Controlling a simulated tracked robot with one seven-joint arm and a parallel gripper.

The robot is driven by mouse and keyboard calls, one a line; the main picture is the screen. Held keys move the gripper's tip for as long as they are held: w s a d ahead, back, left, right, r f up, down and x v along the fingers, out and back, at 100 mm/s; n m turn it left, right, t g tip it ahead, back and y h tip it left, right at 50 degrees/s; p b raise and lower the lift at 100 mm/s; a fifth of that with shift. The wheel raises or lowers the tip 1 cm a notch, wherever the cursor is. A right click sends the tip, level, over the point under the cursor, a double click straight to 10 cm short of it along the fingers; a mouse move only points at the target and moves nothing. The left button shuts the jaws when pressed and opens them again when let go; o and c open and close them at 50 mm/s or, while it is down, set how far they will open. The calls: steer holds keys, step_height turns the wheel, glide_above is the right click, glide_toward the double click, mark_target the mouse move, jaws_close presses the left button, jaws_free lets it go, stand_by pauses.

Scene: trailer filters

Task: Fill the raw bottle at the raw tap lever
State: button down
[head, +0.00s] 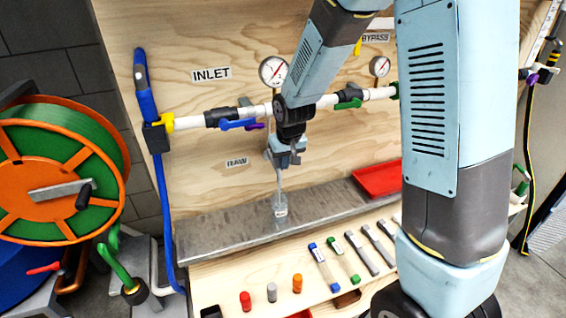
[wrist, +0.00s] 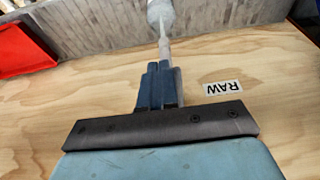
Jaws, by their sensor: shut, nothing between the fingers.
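A small clear bottle (head: 280,209) stands upright on the metal ledge below the raw tap's thin spout (head: 279,182). The bottle also shows at the top of the wrist view (wrist: 161,11), with the pale spout (wrist: 164,45) pointing at it. My gripper (head: 295,158) is at the tap, in front of the board and above the bottle. In the wrist view its fingers (wrist: 160,72) are together and empty, lined up with the spout. I cannot tell whether they touch the tap. The tap lever is not clearly visible behind my gripper. The bottle's fill level is too small to read.
The RAW label (head: 237,162) is left of the tap. A white pipe with a blue-handled valve (head: 238,125) and a gauge (head: 272,71) runs above. A red tray (head: 378,179) sits right on the metal ledge (head: 225,224). Caps and strips lie on the front bench.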

steer(key=shift+r, duration=0.15)
stand_by(0.3)
steer(key=shift+r, duration=0.65)
steer(key=v, duration=1.3)
steer(key=shift+r, duration=0.4)
